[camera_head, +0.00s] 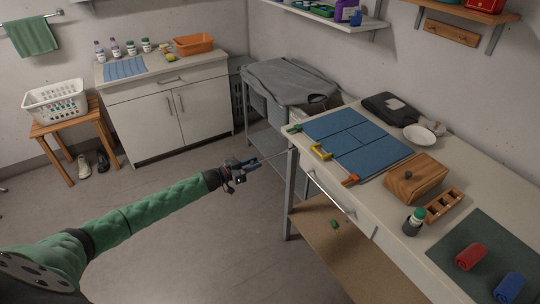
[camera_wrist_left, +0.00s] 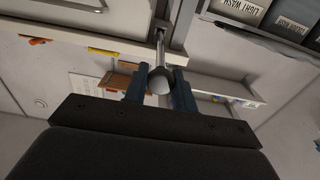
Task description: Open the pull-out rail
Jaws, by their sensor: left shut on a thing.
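The pull-out rail (camera_head: 276,155) is a thin metal rod. In the head view it sticks out to the left from the near-left corner of the right worktop. My left gripper (camera_head: 249,164) is at its outer end, beside the worktop and over open floor. In the left wrist view the rail (camera_wrist_left: 160,45) runs away from a rounded grey knob (camera_wrist_left: 159,85). The fingers of my left gripper (camera_wrist_left: 160,79) are shut on this knob, one on each side. In the head view the gripper hides the knob. My right gripper is not in view.
A grey-covered hamper (camera_head: 290,85) stands behind. The floor (camera_head: 190,200) around my left arm is clear.

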